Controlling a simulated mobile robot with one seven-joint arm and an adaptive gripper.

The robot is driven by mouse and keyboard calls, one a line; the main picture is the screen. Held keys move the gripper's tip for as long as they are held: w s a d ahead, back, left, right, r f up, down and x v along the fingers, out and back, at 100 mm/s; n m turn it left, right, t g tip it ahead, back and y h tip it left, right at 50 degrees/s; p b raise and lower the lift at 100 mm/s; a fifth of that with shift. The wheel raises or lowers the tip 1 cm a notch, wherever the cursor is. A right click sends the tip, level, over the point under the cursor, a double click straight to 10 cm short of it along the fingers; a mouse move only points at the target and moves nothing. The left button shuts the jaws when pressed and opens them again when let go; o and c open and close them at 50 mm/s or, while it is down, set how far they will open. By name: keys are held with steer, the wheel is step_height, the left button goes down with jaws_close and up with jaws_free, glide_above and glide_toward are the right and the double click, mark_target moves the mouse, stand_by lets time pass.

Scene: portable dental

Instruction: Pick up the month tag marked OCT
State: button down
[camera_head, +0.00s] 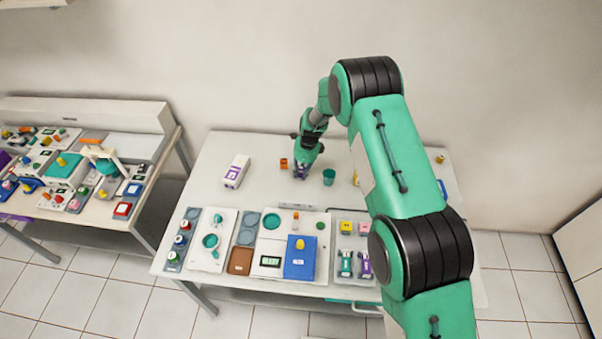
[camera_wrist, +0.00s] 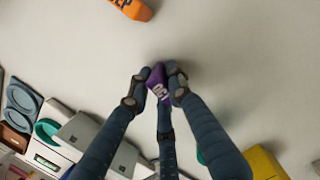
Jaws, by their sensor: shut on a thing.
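A purple tag (camera_wrist: 157,82) with white letters, partly covered, is between my fingertips in the wrist view. The letters look like the start of OCT. My gripper (camera_wrist: 160,88) is shut on it, with fingers on both sides. In the head view my gripper (camera_head: 301,172) points down at the back middle of the white table, with a bit of purple at its tips. I cannot tell whether the tag touches the table.
An orange tag (camera_wrist: 132,8), its letters ending in EP, lies close by; it also shows in the head view (camera_head: 284,163). A white box (camera_head: 236,171) stands to the left. Trays and devices fill the front.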

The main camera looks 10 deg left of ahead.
mark_target(301, 168)
steer(key=shift+r, duration=0.1)
step_height(301, 168, up, 10)
steer(key=shift+f, duration=0.1)
stand_by(0.5)
